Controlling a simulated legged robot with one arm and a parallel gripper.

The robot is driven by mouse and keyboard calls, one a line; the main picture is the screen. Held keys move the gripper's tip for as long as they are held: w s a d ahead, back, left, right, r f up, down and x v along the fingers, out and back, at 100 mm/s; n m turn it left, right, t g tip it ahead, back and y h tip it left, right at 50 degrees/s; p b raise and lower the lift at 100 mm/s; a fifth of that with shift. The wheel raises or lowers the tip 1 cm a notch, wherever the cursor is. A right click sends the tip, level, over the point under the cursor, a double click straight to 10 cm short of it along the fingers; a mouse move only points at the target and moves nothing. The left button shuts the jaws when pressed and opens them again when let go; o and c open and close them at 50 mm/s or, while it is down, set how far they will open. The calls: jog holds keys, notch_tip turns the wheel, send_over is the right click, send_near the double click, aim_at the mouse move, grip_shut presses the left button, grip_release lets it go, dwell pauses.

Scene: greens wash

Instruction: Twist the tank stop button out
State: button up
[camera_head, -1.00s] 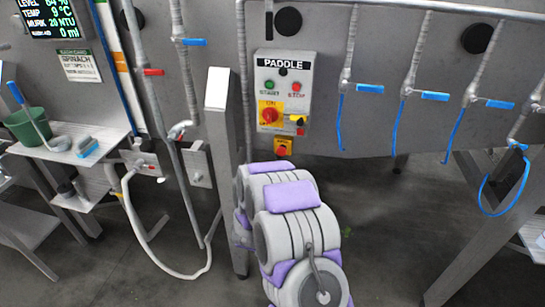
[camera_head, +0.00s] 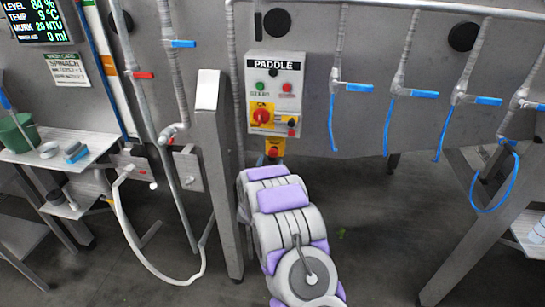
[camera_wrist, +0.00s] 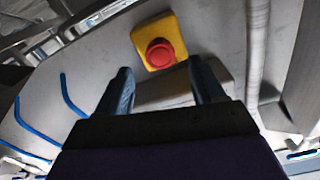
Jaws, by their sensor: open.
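The stop button is a red round knob on a yellow box (camera_head: 274,150), fixed to the grey wall just below the PADDLE panel (camera_head: 275,95). In the wrist view the red button (camera_wrist: 160,53) faces me, just beyond and between my fingertips. My gripper (camera_wrist: 163,78) is open and empty, with one dark finger on each side below the button, apart from it. In the head view my grey and purple arm reaches up to the box, and the gripper itself is hidden behind it.
The panel bears a red rotary switch (camera_head: 262,115) on a yellow plate and small green and red buttons. A grey post (camera_head: 216,170) and white hose (camera_head: 137,245) stand left. Blue-handled valves (camera_head: 358,87) hang right. A shelf (camera_head: 75,150) is at far left.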

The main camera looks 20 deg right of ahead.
aim_at(273, 155)
jog(key=shift+b+x, duration=0.3)
jog(key=shift+x, duration=2.5)
jog(key=shift+c, duration=0.4)
jog(key=c, duration=1)
jog(key=shift+o, duration=0.2)
